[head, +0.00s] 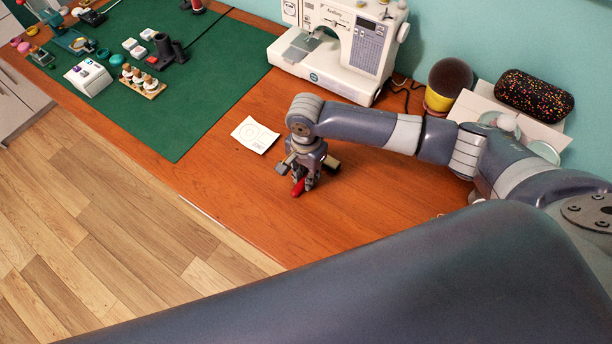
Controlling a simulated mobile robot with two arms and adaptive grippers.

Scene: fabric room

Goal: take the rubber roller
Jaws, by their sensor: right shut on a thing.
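My right gripper (305,182) points down just above the wooden table, near its front edge. It is shut on a small red thing that shows between and below its fingers, which I take to be the rubber roller (298,188). Most of the roller is hidden by the fingers, so its full shape cannot be told. Whether it touches the table cannot be told either. My left gripper is not in view.
A white paper pattern (255,135) lies left of the gripper. A sewing machine (345,45) stands behind. A green cutting mat (200,110) with several sewing items covers the left. Table around the gripper is clear.

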